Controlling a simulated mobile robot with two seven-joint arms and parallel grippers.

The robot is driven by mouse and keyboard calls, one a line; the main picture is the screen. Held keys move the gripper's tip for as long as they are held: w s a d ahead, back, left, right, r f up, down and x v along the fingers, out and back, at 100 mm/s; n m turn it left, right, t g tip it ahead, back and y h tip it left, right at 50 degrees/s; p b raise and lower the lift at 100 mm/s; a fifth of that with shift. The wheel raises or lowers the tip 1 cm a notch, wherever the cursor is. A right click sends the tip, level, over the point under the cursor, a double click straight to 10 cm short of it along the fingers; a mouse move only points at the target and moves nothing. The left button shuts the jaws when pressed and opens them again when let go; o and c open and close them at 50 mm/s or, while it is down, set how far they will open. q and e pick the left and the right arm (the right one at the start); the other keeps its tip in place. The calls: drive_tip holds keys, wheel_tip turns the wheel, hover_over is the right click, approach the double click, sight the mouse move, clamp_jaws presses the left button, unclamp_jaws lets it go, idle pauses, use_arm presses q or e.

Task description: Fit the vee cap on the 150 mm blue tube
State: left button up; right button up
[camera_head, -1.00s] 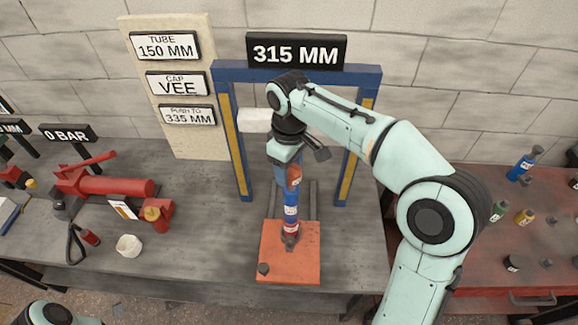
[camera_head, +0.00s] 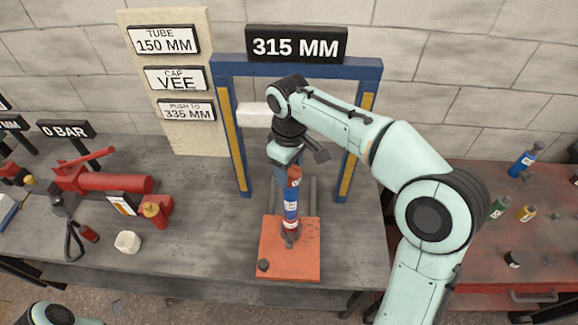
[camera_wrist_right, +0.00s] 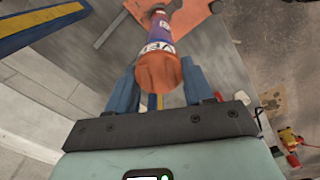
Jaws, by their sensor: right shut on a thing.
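The blue tube (camera_head: 291,201) stands roughly upright on a grey fitting in the middle of the orange plate (camera_head: 274,250). The orange vee cap (camera_head: 295,180) is at the top of the tube, in line with it, with no clear gap between them. In the right wrist view, the cap (camera_wrist_right: 158,72) has a white label with part of "VEE" readable, and the purple-blue tube runs away below it. My right gripper (camera_head: 288,165) is above the plate with its blue fingers on either side of the cap, shut on it. My left gripper is out of view.
A blue frame (camera_head: 232,135) with yellow strips stands behind, under a "315 MM" sign (camera_head: 297,45). A board (camera_head: 170,60) reads tube 150 MM, cap VEE, push to 335 MM. A red pump (camera_head: 115,184) is left; a red bench (camera_head: 480,250) with small bottles is right.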

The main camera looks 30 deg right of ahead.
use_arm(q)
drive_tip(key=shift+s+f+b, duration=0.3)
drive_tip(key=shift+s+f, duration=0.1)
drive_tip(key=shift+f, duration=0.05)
use_arm(e)
drive_tip(key=shift+f, duration=0.8)
drive_tip(key=o, duration=1.2)
drive_tip(key=shift+r, duration=0.1)
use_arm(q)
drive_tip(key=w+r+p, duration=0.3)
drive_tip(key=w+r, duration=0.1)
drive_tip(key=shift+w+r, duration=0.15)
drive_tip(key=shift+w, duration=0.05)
use_arm(e)
wheel_tip(320, 180, up, 13)
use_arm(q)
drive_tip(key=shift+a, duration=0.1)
